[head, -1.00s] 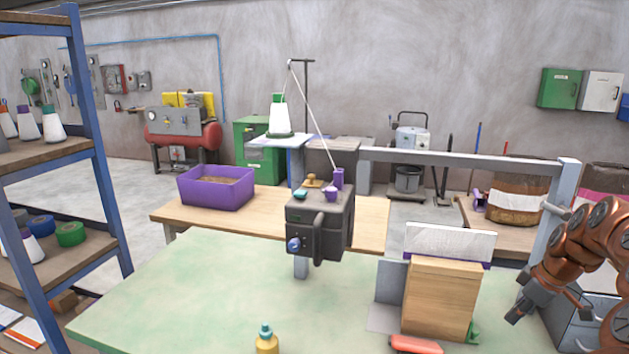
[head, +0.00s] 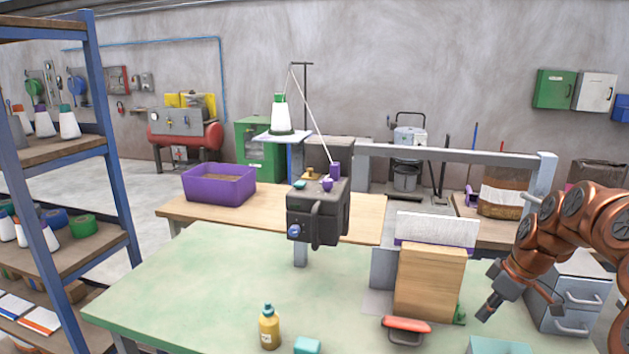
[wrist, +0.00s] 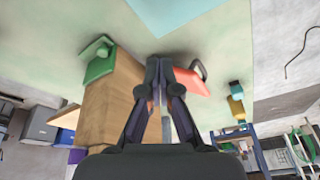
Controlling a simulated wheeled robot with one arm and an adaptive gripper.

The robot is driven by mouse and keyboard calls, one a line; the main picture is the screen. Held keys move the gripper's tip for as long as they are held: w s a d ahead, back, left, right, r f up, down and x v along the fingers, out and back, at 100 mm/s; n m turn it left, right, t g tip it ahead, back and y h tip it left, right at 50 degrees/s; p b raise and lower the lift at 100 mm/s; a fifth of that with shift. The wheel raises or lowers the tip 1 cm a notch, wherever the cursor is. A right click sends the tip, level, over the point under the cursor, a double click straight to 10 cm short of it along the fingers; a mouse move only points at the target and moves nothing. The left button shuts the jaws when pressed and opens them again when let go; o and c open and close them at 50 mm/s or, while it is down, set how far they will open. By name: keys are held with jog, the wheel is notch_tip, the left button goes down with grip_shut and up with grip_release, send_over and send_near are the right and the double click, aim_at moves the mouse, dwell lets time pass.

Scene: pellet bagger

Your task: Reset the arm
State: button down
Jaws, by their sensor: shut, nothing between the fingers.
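My arm reaches in from the right edge of the head view, copper-coloured and bent. My gripper (head: 487,306) hangs at its end, pointing down and left, to the right of the wooden block (head: 430,283) on the green-topped table (head: 190,290). In the wrist view my gripper (wrist: 160,72) has its dark fingers drawn together at the tips, with nothing between them. The wooden block (wrist: 105,105) and an orange-red handled thing (wrist: 190,82) show behind the fingers there. I see no contact between my gripper and any of these.
A dark sewing machine head (head: 317,215) stands mid-table. A grey drawer cabinet (head: 570,300) is behind my gripper. Blue-framed shelves (head: 105,130) stand left.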

jog(key=s+a+r+m+g+p, duration=0.1)
jog(key=s+a+r, duration=0.1)
jog(key=s+a, duration=0.5)
jog(key=s+a+r+m+g, duration=0.1)
jog(key=s+a+r, duration=0.25)
jog(key=a, duration=0.75)
jog(key=s+a+f+m+g+h, duration=0.1)
jog(key=s+a+f+m, duration=0.1)
jog(key=s, duration=0.8)
jog(key=s+a+f+m+g+h+p, duration=0.1)
jog(key=s+m, duration=0.3)
jog(key=s, duration=0.7)
jog(key=shift+s+a+f+h, duration=0.3)
jog(key=shift+a+f, duration=0.4)
jog(key=shift+a, duration=0.15)
